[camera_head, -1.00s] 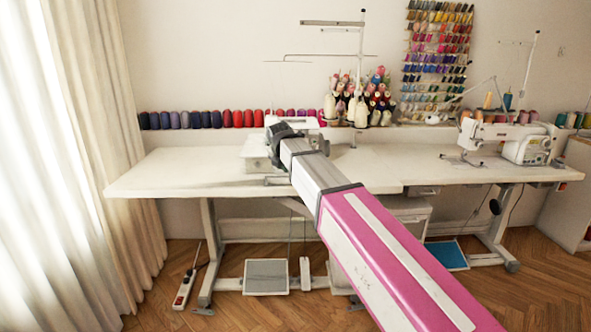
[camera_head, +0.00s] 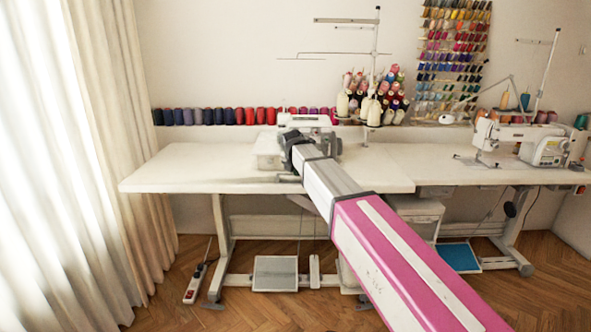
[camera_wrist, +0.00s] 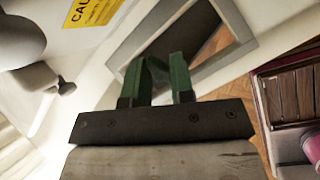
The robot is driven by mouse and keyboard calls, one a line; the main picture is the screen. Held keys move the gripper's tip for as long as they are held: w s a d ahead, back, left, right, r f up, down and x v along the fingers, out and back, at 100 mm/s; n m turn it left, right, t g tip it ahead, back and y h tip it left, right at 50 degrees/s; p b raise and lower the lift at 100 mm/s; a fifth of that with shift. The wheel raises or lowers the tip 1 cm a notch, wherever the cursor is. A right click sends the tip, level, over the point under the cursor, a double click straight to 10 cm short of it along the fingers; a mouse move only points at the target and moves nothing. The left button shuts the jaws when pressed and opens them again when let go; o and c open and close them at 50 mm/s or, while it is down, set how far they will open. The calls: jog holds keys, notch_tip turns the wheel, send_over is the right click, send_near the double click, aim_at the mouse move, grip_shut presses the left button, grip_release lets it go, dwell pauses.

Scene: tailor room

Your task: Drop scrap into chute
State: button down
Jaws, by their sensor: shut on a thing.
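My gripper (camera_wrist: 158,88) shows in the wrist view, its dark mount low in the picture. It is shut on a dark green scrap (camera_wrist: 157,66), which is hard to tell apart from the green jaws. Beyond the jaws is a grey-framed rectangular opening (camera_wrist: 237,50), the chute, in a white surface; wood floor shows through part of it. The scrap overlaps the near left side of the opening in this view, and I cannot tell its height above it. In the head view my arm reaches toward the white table (camera_head: 190,172), and the jaws are not clearly visible.
A white sewing machine (camera_head: 303,122) stands beyond my arm's end, another (camera_head: 545,145) at the right. A yellow caution label (camera_wrist: 95,12) is at the upper left of the wrist view. A wooden box (camera_wrist: 295,95) is at its right. The table's left part is clear.

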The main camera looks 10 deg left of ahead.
jog(key=c, duration=0.9)
grip_release()
jog(key=v, duration=1)
jog(key=shift+s+r, duration=0.25)
jog(key=shift+r, duration=0.05)
